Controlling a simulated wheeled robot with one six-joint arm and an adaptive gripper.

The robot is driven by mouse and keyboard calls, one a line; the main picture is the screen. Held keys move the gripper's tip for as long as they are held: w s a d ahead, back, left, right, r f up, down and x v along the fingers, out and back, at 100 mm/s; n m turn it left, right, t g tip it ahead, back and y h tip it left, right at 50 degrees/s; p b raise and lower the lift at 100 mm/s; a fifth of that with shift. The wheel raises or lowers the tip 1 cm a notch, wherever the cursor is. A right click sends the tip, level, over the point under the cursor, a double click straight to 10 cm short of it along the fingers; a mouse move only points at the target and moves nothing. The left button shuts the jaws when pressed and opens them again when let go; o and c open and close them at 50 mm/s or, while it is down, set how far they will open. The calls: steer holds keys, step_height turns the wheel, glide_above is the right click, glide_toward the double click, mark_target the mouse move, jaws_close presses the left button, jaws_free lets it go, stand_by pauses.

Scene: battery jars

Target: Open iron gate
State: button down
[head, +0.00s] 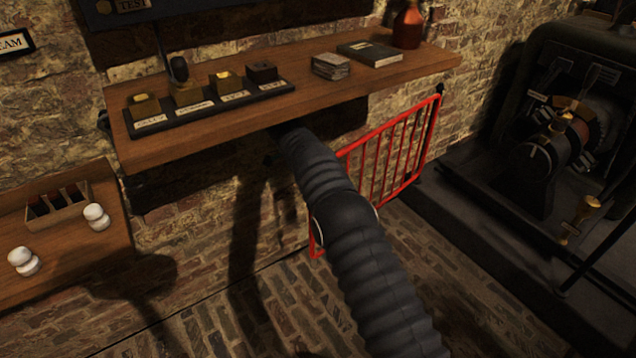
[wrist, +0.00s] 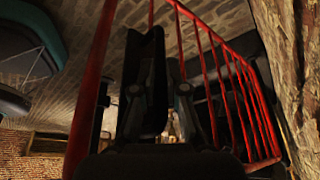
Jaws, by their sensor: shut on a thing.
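The red iron gate (head: 390,126) stands below the shelf against the brick wall in the head view. My dark arm crosses in front of its left part. In the wrist view the gate's thick red post (wrist: 92,95) rises at the left, and its thinner red bars slope away to the right. My gripper (wrist: 150,85) is between them, its dark fingers close together. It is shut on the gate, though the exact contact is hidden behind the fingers. In the head view my gripper is hidden by my arm and the shelf.
A wooden shelf (head: 300,104) hangs over my arm, with several labelled blocks, a book (head: 370,53) and a red-brown bottle (head: 408,27). A dark machine (head: 545,150) stands on a plinth at right. A lower bench (head: 85,240) is at left. Brick floor is clear in front.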

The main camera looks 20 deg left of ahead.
steer(key=shift+w, duration=0.1)
steer(key=c, duration=1.2)
jaws_free()
steer(key=shift+a, duration=0.1)
